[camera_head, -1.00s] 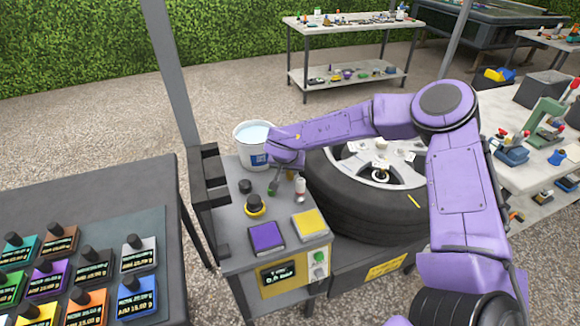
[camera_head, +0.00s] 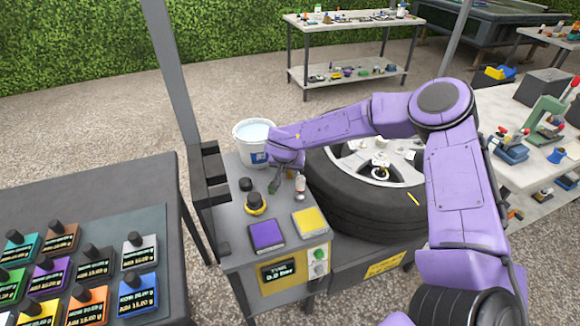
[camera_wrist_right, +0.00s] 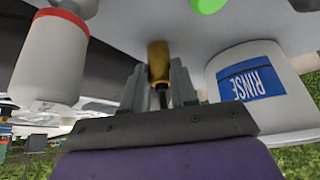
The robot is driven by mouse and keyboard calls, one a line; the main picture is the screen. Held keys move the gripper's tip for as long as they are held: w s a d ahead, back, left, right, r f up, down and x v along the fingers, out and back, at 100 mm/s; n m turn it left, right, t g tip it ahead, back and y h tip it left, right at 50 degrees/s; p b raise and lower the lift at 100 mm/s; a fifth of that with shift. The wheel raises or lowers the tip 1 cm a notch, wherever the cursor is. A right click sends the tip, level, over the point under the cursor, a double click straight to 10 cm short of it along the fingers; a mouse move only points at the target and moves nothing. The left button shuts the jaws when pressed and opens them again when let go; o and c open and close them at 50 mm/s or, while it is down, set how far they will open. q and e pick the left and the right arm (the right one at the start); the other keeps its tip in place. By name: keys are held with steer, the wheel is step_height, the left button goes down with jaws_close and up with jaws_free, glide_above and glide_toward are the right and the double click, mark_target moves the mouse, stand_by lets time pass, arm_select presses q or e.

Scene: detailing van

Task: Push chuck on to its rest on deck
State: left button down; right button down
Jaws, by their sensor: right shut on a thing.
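My right gripper (camera_head: 276,184) is low over the grey deck (camera_head: 228,212), between the white bucket and a small white bottle. In the right wrist view its two fingers (camera_wrist_right: 158,88) are shut on a brass-coloured piece with a dark stem, which looks like the chuck (camera_wrist_right: 158,60). The chuck is close to the deck surface; I cannot tell whether it touches. In the head view the hand mostly hides it. I cannot make out its rest for certain. A short black cylinder (camera_head: 246,184) stands on the deck to the left. My left gripper is not in view.
The white bucket (camera_head: 246,131), marked RINSE in the wrist view, and the red-capped bottle (camera_head: 300,186) stand close beside the hand. A tyred wheel (camera_head: 340,205) lies right.

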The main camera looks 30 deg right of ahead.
steer(key=c, duration=0.8)
jaws_free()
